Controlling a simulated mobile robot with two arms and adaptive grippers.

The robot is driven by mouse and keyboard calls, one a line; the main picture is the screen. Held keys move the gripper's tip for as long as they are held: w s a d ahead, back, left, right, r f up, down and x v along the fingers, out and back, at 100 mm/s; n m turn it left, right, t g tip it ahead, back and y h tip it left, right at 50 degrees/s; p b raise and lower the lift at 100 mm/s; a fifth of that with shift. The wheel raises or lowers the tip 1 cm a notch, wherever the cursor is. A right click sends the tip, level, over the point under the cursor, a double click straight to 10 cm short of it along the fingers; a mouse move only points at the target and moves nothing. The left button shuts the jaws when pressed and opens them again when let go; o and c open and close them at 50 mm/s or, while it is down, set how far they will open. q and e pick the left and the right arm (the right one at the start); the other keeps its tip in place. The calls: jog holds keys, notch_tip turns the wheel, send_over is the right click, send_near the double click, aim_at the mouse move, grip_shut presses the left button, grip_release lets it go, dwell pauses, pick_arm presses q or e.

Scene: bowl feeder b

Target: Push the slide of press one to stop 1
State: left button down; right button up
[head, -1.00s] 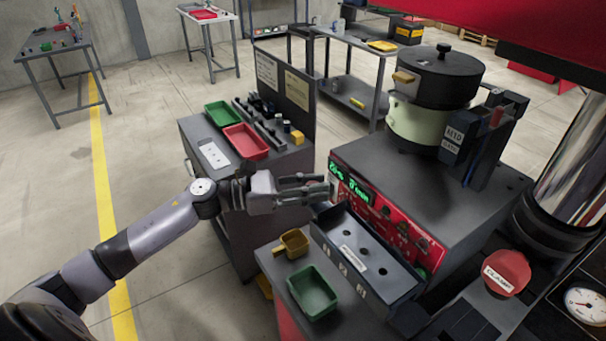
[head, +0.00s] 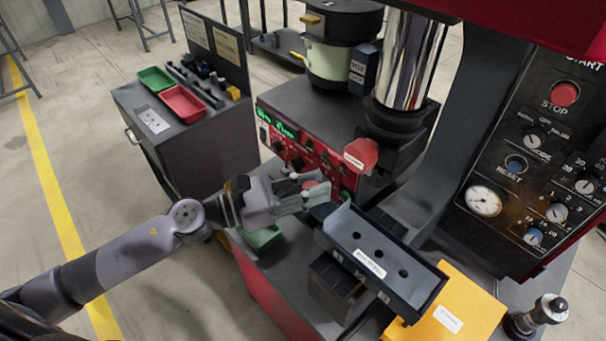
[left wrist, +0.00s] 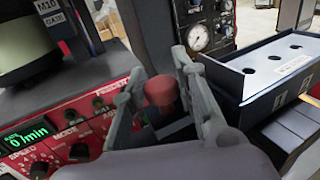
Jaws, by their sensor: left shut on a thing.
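The slide is a dark tray (head: 340,268) with three round holes, a white label and small numbers along its near edge. It also shows at the right of the left wrist view (left wrist: 240,82). My left gripper (head: 312,200) is at the tray's left end, with its fingers shut around a red knob (left wrist: 160,92). The fingers partly hide the knob, and I cannot see how it joins the tray. Digits on the near face look like 1 and 2 in the left wrist view; which stop the tray stands at cannot be told. My right gripper is not in view.
A red-fronted feeder box (head: 330,130) stands just behind my left gripper. A dark press column with a control panel (head: 530,150) rises at the right. A yellow plate (head: 455,310) lies under the tray's right end. A green bin (head: 262,238) sits below my gripper.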

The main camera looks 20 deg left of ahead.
pick_arm(q)
jog(key=shift+s+d, duration=0.35)
jog(key=shift+d, duration=0.15)
jog(key=c, duration=1.8)
grip_release()
jog(key=o, duration=0.5)
jog(key=shift+a, duration=0.1)
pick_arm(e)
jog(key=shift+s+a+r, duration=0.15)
pick_arm(q)
jog(key=shift+s+a+f, duration=0.1)
jog(key=shift+s+a, duration=0.3)
jog(key=shift+a, duration=0.2)
jog(key=v, duration=1)
jog(key=shift+s+a, duration=0.2)
